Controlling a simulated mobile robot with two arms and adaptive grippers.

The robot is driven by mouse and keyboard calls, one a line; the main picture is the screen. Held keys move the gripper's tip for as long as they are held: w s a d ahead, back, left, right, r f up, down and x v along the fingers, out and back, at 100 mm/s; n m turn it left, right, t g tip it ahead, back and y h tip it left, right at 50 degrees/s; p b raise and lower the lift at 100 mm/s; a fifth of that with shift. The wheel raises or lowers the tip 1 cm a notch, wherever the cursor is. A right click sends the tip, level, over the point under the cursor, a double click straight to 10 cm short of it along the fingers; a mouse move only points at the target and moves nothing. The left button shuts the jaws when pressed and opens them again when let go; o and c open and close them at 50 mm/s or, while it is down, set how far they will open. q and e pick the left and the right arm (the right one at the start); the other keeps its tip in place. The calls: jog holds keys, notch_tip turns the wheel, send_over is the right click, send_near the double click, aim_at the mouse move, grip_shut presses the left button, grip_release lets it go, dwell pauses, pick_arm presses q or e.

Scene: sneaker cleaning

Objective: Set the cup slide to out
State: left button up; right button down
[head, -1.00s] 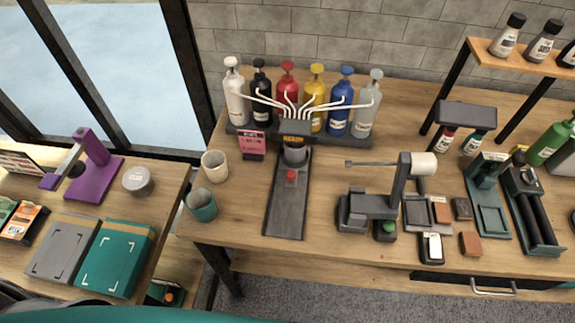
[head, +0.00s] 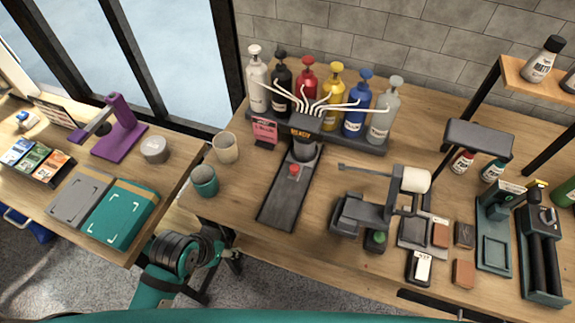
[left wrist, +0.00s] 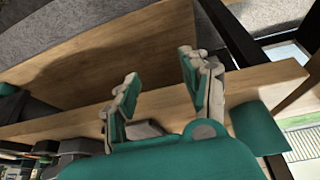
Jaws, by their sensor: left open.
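The cup slide is a dark flat track (head: 280,205) on the right-hand table, running from the paint dispenser (head: 309,124) toward the front edge. A red knob (head: 293,169) sits near its back end. A grey cup (head: 304,150) stands at that back end, under the dispenser's nozzles. My left arm (head: 160,284) is low at the bottom left, by the gap between the tables and in front of the slide; its fingertips are hard to make out there. In the left wrist view my left gripper (left wrist: 159,66) is open and empty, beside a wooden table edge. My right gripper is not in view.
Several pump bottles (head: 333,100) stand behind the dispenser. A white cup (head: 225,147) and a teal cup (head: 204,181) stand left of the slide. A dark device with a white roll (head: 416,180) stands to its right. Bare tabletop (head: 240,200) lies beside the slide.

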pick_arm(q)
jog(key=w+d+r+m+h, duration=0.1)
jog(key=w+d+r+m, duration=0.1)
jog(key=w+r, duration=0.1)
jog(key=w+d+r+m+h, duration=0.1)
jog(key=w+d+r, duration=0.1)
jog(key=w+r, duration=0.1)
jog(key=w+d+r+m+h, duration=0.2)
jog(key=w+r, duration=0.1)
jog(key=w, duration=0.1)
jog(key=shift+d+r+m+t, duration=0.15)
jog(key=shift+m+t, duration=0.15)
jog(key=shift+t, duration=0.1)
jog(key=w+a+r+m+g+h, duration=0.1)
jog(key=w+r+m+h, duration=0.15)
jog(key=w+r, duration=0.4)
jog(key=p, duration=0.3)
send_near(294, 167)
jog(key=shift+m+y, duration=0.25)
jog(key=x, duration=0.9)
jog(key=shift+d+r, duration=0.1)
jog(key=shift+d, duration=0.15)
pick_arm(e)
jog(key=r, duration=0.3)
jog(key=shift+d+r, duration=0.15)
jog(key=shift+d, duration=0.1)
pick_arm(q)
grip_shut()
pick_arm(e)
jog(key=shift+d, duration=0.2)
